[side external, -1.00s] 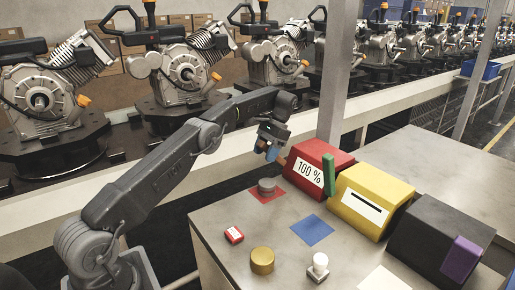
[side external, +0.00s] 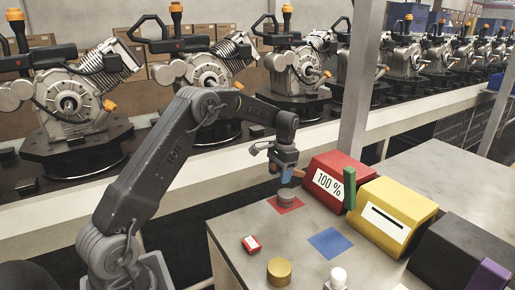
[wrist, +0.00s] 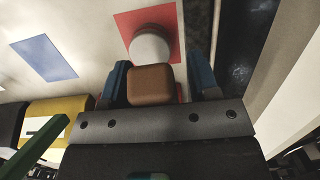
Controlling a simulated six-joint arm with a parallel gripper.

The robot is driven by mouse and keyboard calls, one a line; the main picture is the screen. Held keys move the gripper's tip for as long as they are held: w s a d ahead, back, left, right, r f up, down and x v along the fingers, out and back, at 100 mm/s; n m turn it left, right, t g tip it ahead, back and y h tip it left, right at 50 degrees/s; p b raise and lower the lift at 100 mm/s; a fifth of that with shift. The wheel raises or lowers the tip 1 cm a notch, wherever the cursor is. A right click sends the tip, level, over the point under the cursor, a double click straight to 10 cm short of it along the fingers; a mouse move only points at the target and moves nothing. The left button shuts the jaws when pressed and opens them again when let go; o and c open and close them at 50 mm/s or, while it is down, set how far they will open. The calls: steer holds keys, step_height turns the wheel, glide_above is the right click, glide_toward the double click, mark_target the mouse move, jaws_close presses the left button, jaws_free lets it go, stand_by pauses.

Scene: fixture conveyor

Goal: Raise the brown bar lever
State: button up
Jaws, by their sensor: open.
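The brown bar lever (side external: 298,173) juts from the left side of the red box (side external: 322,191) marked "100 %", low beside my gripper. In the wrist view the brown lever's blunt end (wrist: 150,86) shows between the two blue fingers. My gripper (side external: 284,174) points down just left of the red box, over the red square area. In the wrist view my gripper (wrist: 161,82) is open, with one finger on each side of the lever. A gap shows on the right side; contact on the left is hard to tell.
A grey round knob (side external: 286,197) stands on a red square under my gripper. A green lever (side external: 349,188) stands between the red box and yellow box (side external: 405,207). A blue square (side external: 330,242), red button (side external: 251,243) and gold knob (side external: 280,271) are nearby. Engines line the conveyor behind.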

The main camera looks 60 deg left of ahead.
steer(key=shift+s+f+t, duration=0.3)
steer(key=shift+f+t, duration=0.3)
step_height(320, 180, up, 14)
steer(key=shift+w+r, duration=0.1)
steer(key=s+d+r+t, duration=0.2)
steer(key=s+d+r, duration=0.1)
steer(key=s+d, duration=0.5)
steer(key=s+d+r+t, duration=0.1)
steer(key=s+d+r, duration=0.3)
steer(key=s+d, duration=0.4)
steer(key=shift+s+d+r+t+y, duration=0.3)
steer(key=shift+s+d+t, duration=0.1)
steer(key=shift+s, duration=0.7)
steer(key=s+d+f+t, duration=0.1)
steer(key=s+d+f, duration=0.1)
steer(key=s, duration=0.3)
steer(key=s+d+f+t, duration=0.1)
steer(key=s+d+f, duration=0.1)
steer(key=s, duration=0.4)
steer(key=shift+s+d+f, duration=0.3)
steer(key=shift+f, duration=0.15)
